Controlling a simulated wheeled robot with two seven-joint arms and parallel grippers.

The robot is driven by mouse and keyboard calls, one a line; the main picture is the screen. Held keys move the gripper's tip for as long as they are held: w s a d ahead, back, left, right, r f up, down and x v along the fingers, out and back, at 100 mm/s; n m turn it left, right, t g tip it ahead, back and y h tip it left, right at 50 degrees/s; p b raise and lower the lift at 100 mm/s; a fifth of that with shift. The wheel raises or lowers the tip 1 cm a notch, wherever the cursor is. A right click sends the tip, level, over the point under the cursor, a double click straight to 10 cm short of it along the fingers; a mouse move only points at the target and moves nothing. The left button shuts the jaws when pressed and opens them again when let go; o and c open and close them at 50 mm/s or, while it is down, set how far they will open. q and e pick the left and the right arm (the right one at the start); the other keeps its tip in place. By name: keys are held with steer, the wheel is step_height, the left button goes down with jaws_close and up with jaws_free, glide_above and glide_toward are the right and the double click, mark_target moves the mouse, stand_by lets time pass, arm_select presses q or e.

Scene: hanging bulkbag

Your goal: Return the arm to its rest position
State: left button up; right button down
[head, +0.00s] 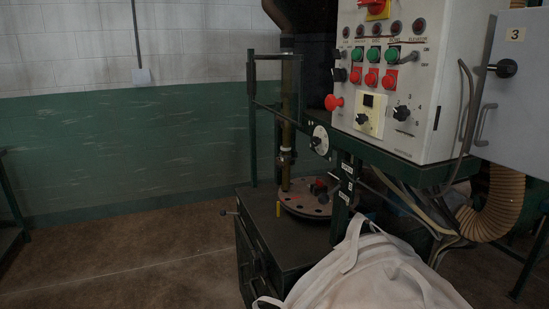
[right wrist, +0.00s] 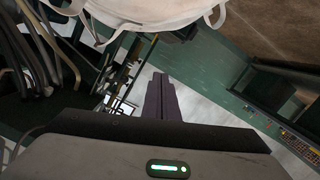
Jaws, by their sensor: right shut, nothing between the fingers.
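My right gripper (right wrist: 162,78) shows in the right wrist view, with its dark fingers together and nothing between them. Neither of my arms shows in the head view, and my left gripper is out of sight. The white bulk bag (head: 372,274) with its loops is at the bottom right of the head view, cut off by the lower edge. It also shows at the top of the right wrist view (right wrist: 150,12), apart from the fingertips in the picture.
A control cabinet (head: 392,140) with red and green buttons stands at the upper right. Below it is a dark machine base (head: 290,238) with a round plate (head: 306,200). A ribbed hose (head: 497,205) hangs at the right. The floor (head: 130,262) at the left is clear.

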steer(key=s+a+f+m+g+h, duration=0.1)
steer(key=s+f+m+g+h, duration=0.2)
steer(key=s+f, duration=1.9)
steer(key=m+g, duration=0.3)
steer(key=g, duration=0.1)
steer(key=shift+f, duration=0.35)
steer(key=c, duration=2.5)
jaws_free()
steer(key=shift+a, duration=0.1)
